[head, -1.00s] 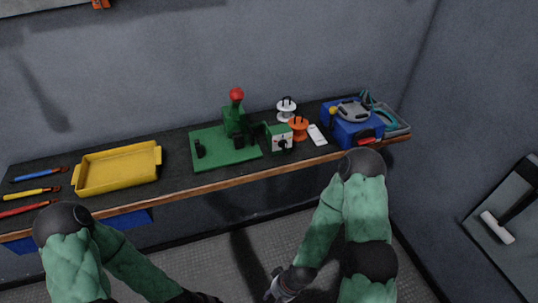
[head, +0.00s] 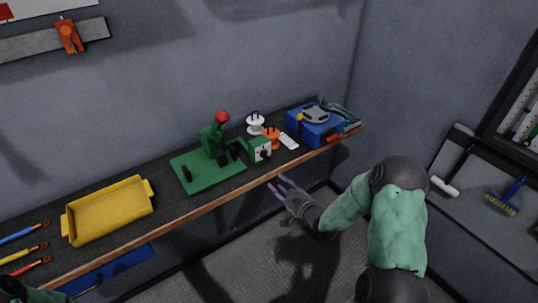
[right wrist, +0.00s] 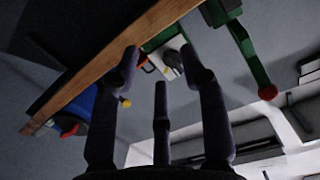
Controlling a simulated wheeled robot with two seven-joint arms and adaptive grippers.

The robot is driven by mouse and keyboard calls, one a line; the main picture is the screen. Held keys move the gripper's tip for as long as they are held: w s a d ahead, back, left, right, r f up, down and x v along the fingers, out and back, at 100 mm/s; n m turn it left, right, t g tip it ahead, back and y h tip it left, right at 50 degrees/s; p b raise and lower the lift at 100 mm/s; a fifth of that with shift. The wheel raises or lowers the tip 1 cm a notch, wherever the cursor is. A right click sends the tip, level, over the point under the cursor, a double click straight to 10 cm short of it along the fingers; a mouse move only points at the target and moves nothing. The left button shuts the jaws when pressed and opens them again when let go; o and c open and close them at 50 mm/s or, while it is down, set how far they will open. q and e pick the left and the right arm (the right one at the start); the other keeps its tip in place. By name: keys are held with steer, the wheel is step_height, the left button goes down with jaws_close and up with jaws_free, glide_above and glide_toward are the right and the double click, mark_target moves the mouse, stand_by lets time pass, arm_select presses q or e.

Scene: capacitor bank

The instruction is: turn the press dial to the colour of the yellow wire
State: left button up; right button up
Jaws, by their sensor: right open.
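The green press (head: 214,145) with a red ball on its lever stands on the bench. At its right end is a box with a pale face and a dark dial (head: 262,151); its setting is too small to read. In the right wrist view the pale dial face (right wrist: 168,62) shows beyond the fingers. The yellow wire (head: 22,253) lies at the bench's left end between a blue and a red one. My right gripper (head: 281,188) is open and empty, in front of and below the bench edge, apart from the dial. My left gripper is out of view.
A yellow tray (head: 108,210) sits left of the press. A white spool (head: 255,122), an orange spool (head: 271,136) and a white card (head: 289,141) stand close by the dial box. A blue toolbox (head: 314,127) is farther right. The wooden bench edge (head: 215,201) runs between gripper and dial.

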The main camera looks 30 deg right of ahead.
steer(key=n+t, duration=0.1)
glide_toward(266, 155)
steer(key=w, duration=0.3)
steer(key=w+f+b, duration=0.1)
steer(key=w, duration=0.5)
steer(key=shift+w+d+f, duration=0.2)
steer(key=shift+f, duration=0.15)
steer(key=c, duration=0.9)
